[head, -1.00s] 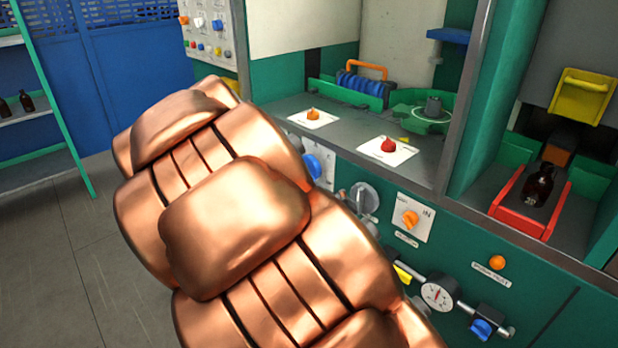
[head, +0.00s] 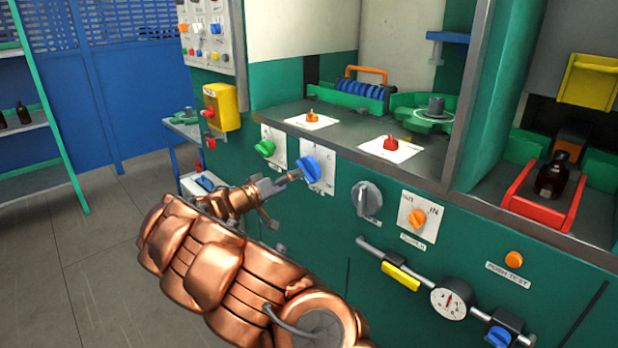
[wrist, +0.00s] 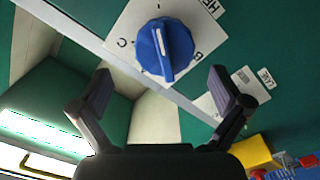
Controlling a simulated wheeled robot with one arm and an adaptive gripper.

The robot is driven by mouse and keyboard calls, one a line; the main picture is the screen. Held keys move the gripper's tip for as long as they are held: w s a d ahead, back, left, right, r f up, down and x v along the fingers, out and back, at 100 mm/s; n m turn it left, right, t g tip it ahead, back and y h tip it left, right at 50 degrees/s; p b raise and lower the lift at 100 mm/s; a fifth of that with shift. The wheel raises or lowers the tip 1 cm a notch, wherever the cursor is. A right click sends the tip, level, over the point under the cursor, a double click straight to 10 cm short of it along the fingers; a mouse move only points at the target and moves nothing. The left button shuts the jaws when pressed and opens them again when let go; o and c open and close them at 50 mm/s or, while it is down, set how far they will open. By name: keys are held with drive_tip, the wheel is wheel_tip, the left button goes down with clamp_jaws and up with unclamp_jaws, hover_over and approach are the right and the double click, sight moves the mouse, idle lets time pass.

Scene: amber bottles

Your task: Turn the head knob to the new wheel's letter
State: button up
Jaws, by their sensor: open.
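The blue head knob (head: 308,168) sits on a white plate on the green front panel. Letters C and B show on either side, and the label starting "HE" is cut off. My gripper (head: 284,184) is just in front of the knob. In the wrist view my gripper (wrist: 165,95) is open and empty, its fingers apart and short of the knob. A green wheel (head: 425,115) sits on the counter; I see no letter on it.
A green knob (head: 265,148) is left of the blue one. A grey handle (head: 367,200) and an orange knob (head: 418,217) are to its right. A yellow box (head: 221,107) with a red button is behind left. The floor at left is clear.

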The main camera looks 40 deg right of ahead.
sight(309, 171)
drive_tip(key=shift+w+d+f+p, duration=0.1)
drive_tip(key=shift+d+p, duration=0.1)
drive_tip(key=shift+d, duration=1.75)
drive_tip(key=shift+w+d+f+p, duration=0.1)
drive_tip(key=shift+d+p, duration=0.1)
drive_tip(key=shift+d, duration=1.7)
drive_tip(key=shift+c, duration=0.2)
drive_tip(key=c, duration=0.9)
